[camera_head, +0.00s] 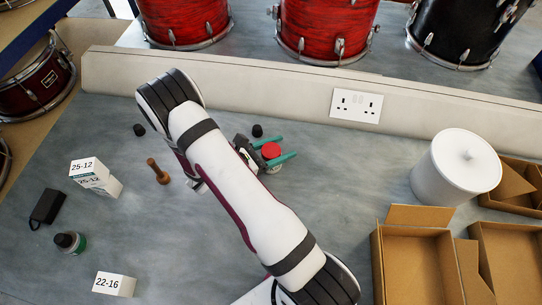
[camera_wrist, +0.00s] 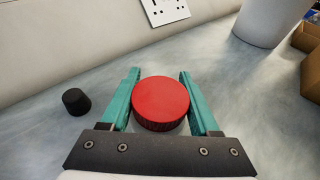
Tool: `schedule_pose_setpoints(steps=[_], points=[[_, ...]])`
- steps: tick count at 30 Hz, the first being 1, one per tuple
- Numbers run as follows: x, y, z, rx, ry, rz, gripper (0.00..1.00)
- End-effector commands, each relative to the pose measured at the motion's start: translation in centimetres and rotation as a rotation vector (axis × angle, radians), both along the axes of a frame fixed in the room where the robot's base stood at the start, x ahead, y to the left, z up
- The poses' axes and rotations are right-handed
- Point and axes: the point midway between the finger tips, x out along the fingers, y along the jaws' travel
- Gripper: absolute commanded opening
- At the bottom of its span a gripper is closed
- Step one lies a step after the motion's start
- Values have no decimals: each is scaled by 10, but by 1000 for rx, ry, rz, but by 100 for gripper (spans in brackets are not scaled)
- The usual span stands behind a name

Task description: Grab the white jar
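A large white lidded jar (camera_head: 455,170) with a small knob on top stands upright at the right of the bench in the head view. Its lower part also shows at the top right of the wrist view (camera_wrist: 268,20). My gripper (camera_head: 288,148) is well to the left of it, with its green fingers open. In the wrist view the fingers (camera_wrist: 160,73) lie on either side of a round red lid or cap (camera_wrist: 161,101), with narrow gaps beside it.
Open cardboard boxes (camera_head: 413,268) stand at the right, below the white jar. A black knob-like piece (camera_wrist: 76,101) lies left of my gripper. A brown peg (camera_head: 158,172), small labelled boxes (camera_head: 115,284) and a dark bottle (camera_head: 69,242) stand left. A low wall with sockets (camera_head: 357,106) runs behind.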

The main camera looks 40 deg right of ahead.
Motion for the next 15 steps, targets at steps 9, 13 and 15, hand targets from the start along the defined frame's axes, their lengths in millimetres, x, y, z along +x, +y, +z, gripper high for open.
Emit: schedule_pose_setpoints(steps=[9, 13, 15], points=[[0, 0, 0, 0, 0, 0, 0], [0, 0, 0, 0, -1, 0, 0], [0, 0, 0, 0, -1, 0, 0]])
